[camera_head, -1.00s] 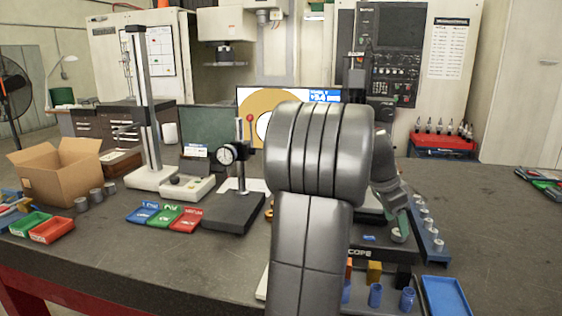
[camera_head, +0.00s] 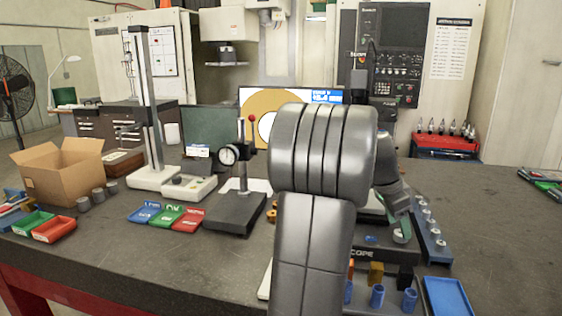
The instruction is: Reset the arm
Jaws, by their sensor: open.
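My arm fills the middle of the head view and hides part of the bench behind it. My gripper (camera_head: 401,224) shows only in part, beyond the arm at the right, pointing down beside a blue rack (camera_head: 438,252). Its jaws are open. A grey cylindrical mould base (camera_head: 402,236) stands right at its tip, and I cannot tell whether they touch. Several more grey mould bases (camera_head: 427,227) stand in a row on the blue rack.
A dial gauge stand (camera_head: 235,212), blue, green and red trays (camera_head: 166,216) and an open cardboard box (camera_head: 62,175) stand to the left. Blue cups (camera_head: 377,297) and a blue tray (camera_head: 447,297) are at the front.

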